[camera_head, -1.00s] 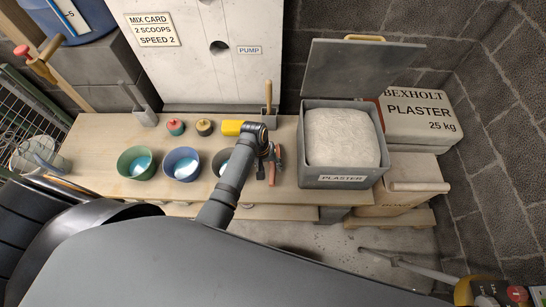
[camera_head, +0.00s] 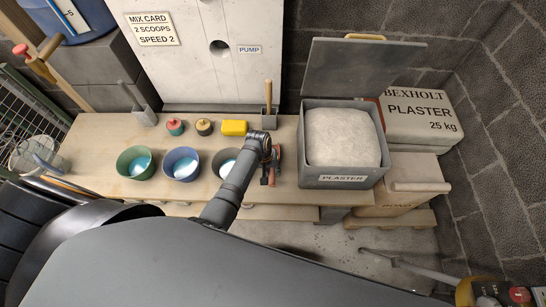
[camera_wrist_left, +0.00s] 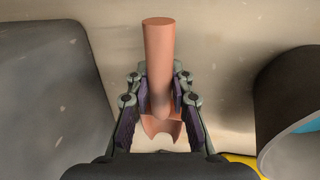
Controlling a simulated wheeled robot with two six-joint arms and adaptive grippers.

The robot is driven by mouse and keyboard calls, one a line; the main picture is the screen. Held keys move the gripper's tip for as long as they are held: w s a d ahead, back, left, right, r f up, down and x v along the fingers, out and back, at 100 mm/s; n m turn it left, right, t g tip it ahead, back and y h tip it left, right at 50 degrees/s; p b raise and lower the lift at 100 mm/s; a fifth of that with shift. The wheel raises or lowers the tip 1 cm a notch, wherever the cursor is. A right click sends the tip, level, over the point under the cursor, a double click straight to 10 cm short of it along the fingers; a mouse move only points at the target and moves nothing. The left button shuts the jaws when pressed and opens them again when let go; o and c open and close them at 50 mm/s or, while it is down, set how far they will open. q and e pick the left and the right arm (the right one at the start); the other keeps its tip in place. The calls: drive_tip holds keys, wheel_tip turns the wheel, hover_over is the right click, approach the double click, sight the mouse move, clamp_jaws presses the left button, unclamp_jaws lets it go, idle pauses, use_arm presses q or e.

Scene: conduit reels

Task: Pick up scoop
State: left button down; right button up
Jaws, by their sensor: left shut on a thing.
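The scoop is a copper-coloured piece with a round handle (camera_wrist_left: 159,50) in the left wrist view. My left gripper (camera_wrist_left: 160,95) has its two fingers closed on it, one on each side, near the hollow lower end. In the head view my left gripper (camera_head: 270,158) is low over the bench, just left of the plaster bin, and a reddish end of the scoop (camera_head: 271,178) shows below it. Part of the scoop is hidden by the gripper. I cannot tell whether it is clear of the bench top. My right gripper is not in view.
The open grey plaster bin (camera_head: 335,182), filled with white plaster, stands close right of my gripper. Green (camera_head: 124,166), blue (camera_head: 171,170) and grey (camera_head: 217,166) bowls stand to the left. A yellow block (camera_head: 234,128) and a holder with an upright wooden handle (camera_head: 268,97) are behind.

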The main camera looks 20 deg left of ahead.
use_arm(q)
drive_tip(key=shift+r, duration=0.5)
drive_tip(key=s+a+r+p, duration=0.1)
drive_tip(key=s+a+r, duration=0.3)
drive_tip(key=s+r, duration=0.8)
drive_tip(key=shift+s+a+p, duration=0.15)
drive_tip(key=shift+s+p, duration=0.25)
drive_tip(key=shift+s, duration=0.25)
